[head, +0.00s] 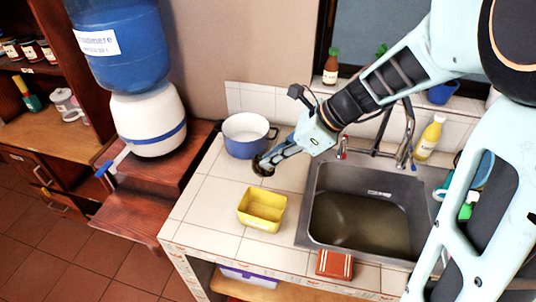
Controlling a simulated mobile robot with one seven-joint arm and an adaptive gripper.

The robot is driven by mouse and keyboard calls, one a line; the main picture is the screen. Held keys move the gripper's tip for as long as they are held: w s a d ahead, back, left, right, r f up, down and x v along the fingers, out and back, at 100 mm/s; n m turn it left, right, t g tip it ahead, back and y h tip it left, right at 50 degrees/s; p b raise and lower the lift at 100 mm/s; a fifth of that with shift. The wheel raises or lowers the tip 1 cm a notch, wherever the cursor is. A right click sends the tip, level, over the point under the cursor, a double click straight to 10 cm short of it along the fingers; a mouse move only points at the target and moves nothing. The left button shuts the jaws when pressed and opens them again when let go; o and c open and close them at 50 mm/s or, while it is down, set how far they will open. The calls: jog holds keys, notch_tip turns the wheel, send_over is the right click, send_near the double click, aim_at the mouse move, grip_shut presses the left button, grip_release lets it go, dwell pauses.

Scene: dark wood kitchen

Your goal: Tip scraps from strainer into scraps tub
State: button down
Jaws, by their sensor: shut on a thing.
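My gripper (268,161) is over the tiled counter, between the blue-and-white pot and the sink. It is shut on a small, dark, round thing (262,169), which looks like the strainer. The fingers partly cover it, and any scraps in it are too small to make out. A yellow open tub (245,219), which looks like the scraps tub, stands on the counter, below my gripper in the picture. The held thing is apart from the tub, not over its opening. The tub's inside looks empty.
A blue-and-white pot (245,149) stands close left of my gripper. The sink (357,222) holds murky water, with a tap (405,140) behind it. A red-brown block (334,264) lies at the front edge. A large blue water dispenser (118,60) stands at left. Counter around the tub is clear.

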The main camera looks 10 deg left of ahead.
aim_at(272, 173)
jog(key=shift+d+f+y, duration=0.2)
jog(key=shift+d+y, duration=0.2)
jog(key=shift+y, duration=0.3)
jog(key=f+y+b, duration=0.2)
jog(key=y+b, duration=0.2)
jog(key=b, duration=0.1)
jog(key=d+f+t+y+b, duration=0.1)
jog(key=f+y+b, duration=0.1)
jog(key=y+b, duration=0.2)
jog(key=f+y+b, duration=0.2)
jog(key=y+b, duration=0.2)
jog(key=b, duration=0.2)
jog(key=shift+s+d+f+t+y, duration=0.1)
jog(key=shift+s+d+t+y, duration=0.05)
jog(key=shift+d+t+y, duration=0.2)
jog(key=shift+a+t+y+b, duration=0.15)
jog(key=shift+t+y+b, duration=0.1)
jog(key=shift+y+b, duration=0.55)
